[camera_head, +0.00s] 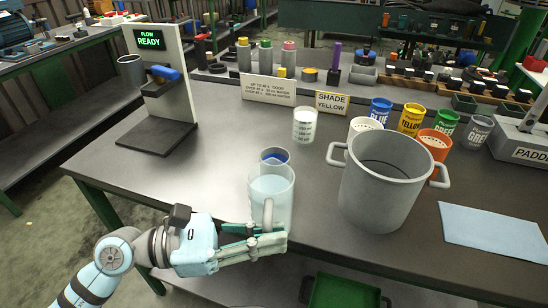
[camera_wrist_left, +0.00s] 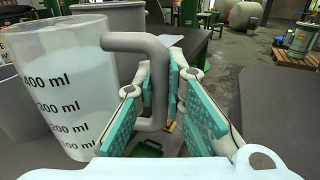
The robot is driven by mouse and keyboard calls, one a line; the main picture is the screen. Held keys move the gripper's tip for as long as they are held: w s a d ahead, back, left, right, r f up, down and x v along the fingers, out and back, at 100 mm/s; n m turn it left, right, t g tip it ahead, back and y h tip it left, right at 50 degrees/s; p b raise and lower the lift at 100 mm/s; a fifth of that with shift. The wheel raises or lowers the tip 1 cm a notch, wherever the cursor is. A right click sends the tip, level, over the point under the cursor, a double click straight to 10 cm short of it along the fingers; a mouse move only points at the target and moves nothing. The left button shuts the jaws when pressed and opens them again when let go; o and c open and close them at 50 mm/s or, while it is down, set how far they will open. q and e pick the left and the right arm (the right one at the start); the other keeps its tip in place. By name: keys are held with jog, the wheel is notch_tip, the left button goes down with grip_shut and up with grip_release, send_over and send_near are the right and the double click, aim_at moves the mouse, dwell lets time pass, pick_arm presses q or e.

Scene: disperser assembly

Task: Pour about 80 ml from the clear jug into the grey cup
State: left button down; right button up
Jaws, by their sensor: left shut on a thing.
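The clear jug (camera_head: 281,200) stands about upright near the table's front edge. In the left wrist view the jug (camera_wrist_left: 68,95) shows black ml marks, and its grey handle (camera_wrist_left: 152,62) runs down between my fingers. My left gripper (camera_head: 268,241) is shut on this handle; it also shows in the left wrist view (camera_wrist_left: 158,105). A grey cup (camera_head: 264,155) with blue inside is just behind the jug, which hides its lower part. I cannot tell whether the jug touches the table. My right gripper is not in view.
A large grey pot (camera_head: 378,190) stands right of the jug. A white marked beaker (camera_head: 304,126) and labelled colour cups, including a yellow one (camera_head: 411,119), stand behind. A flow stand (camera_head: 165,85) with another grey cup (camera_head: 131,72) is at left. The table's left middle is clear.

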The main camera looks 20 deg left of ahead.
aim_at(269, 201)
pick_arm(q)
jog(key=shift+w+r+p, duration=0.1)
jog(key=shift+r+p, duration=0.35)
jog(key=shift+p, duration=0.05)
jog(key=r+n+p, duration=0.1)
jog(key=p, duration=0.1)
jog(key=w+r+n+p, duration=0.1)
jog(key=p, duration=0.2)
jog(key=w+r+n+p, duration=0.1)
jog(key=p, duration=0.2)
jog(key=shift+w+a+r+n+g+y, duration=0.2)
jog(key=shift+a+r+n+g+y, duration=0.05)
jog(key=shift+n+g+y, duration=0.05)
jog(key=shift+w+a+r+n+p, duration=0.1)
jog(key=shift+w+r+n+p, duration=0.2)
jog(key=shift+w+n+p, duration=0.35)
jog(key=shift+s+f, duration=0.1)
jog(key=shift+f, duration=0.1)
jog(key=shift+w+r+p, duration=0.2)
jog(key=shift+p, duration=0.3)
